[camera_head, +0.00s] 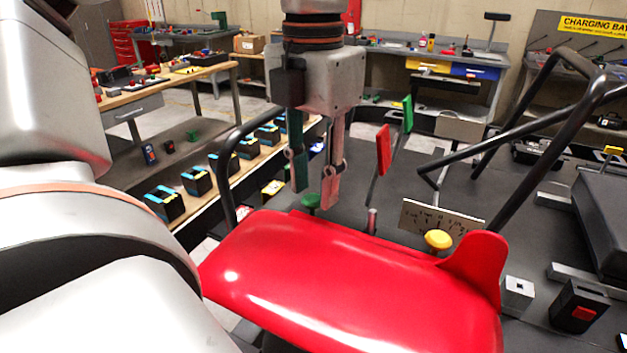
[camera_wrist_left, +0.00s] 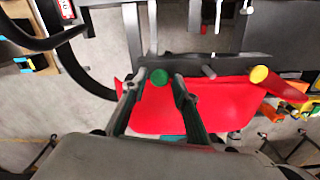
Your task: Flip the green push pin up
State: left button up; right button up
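The green push pin (camera_head: 311,201) shows as a round green knob just behind the red kart seat (camera_head: 350,285), low between the fingers in the head view. It also shows in the left wrist view (camera_wrist_left: 159,77), between the two fingertips. My left gripper (camera_head: 315,192) points down with its fingers apart and nothing held. In the left wrist view its fingertips (camera_wrist_left: 160,74) lie on either side of the green knob. The fingers seem to be above the pin; I cannot tell whether they touch it. The pin's stem is hidden. My right gripper is in neither view.
A yellow knob (camera_head: 438,239) and a small grey-red post (camera_head: 372,221) stand along the same seat edge. A red pedal (camera_head: 384,150) and a green pedal (camera_head: 407,114) rise beyond. Black bars (camera_head: 228,175) curve up at left. A workbench (camera_head: 165,78) stands at left.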

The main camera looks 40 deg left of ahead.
aim_at(313, 196)
pick_arm(q)
notch_tip(313, 196, up, 12)
dwell(0.7)
jog(key=shift+s, duration=0.1)
dwell(0.4)
